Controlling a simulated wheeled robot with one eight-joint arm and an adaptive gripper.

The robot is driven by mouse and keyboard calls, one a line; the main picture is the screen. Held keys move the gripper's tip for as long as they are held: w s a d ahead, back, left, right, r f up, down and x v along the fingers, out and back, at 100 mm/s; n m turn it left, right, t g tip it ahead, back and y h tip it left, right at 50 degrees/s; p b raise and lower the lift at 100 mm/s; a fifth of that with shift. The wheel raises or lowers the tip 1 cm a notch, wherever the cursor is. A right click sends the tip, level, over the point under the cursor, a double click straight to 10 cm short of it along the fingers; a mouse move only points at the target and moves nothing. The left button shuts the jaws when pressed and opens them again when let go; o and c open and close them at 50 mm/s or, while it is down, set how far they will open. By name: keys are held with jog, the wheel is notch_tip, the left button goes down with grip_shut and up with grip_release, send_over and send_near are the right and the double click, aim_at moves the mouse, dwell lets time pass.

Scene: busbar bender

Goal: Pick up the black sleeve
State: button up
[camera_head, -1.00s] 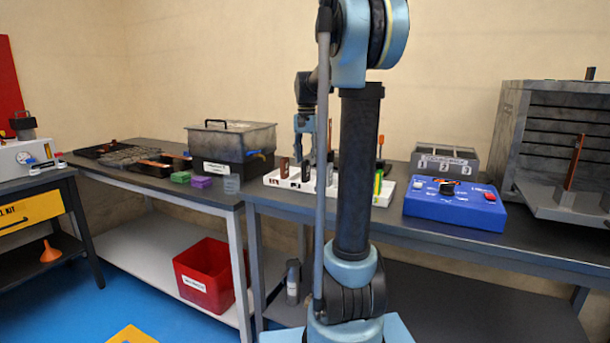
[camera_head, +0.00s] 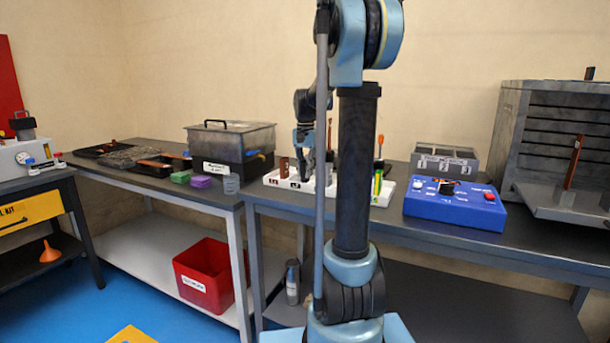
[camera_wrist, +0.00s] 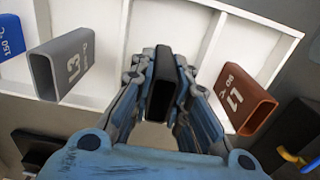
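The black sleeve (camera_wrist: 163,84) stands between the two fingers of my gripper (camera_wrist: 165,75) in the wrist view. The fingers lie close along its left and right sides. I cannot tell whether both press on it. In the head view my gripper (camera_head: 305,165) is low over the white rack (camera_head: 275,180), and the black sleeve is hidden behind it. In the wrist view a grey sleeve marked L3 (camera_wrist: 65,65) is to the left and a brown sleeve marked L1 (camera_wrist: 243,100) to the right, both apart from the fingers.
A blue sleeve (camera_wrist: 10,35) is at the wrist view's left edge. A blue control box (camera_head: 455,205) and a grey numbered holder (camera_head: 443,158) stand right of the rack. A dark lidded bin (camera_head: 231,145), a purple block (camera_head: 202,182) and a green block (camera_head: 180,177) are left.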

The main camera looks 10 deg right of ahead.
notch_tip(320, 180, up, 10)
dwell(0.8)
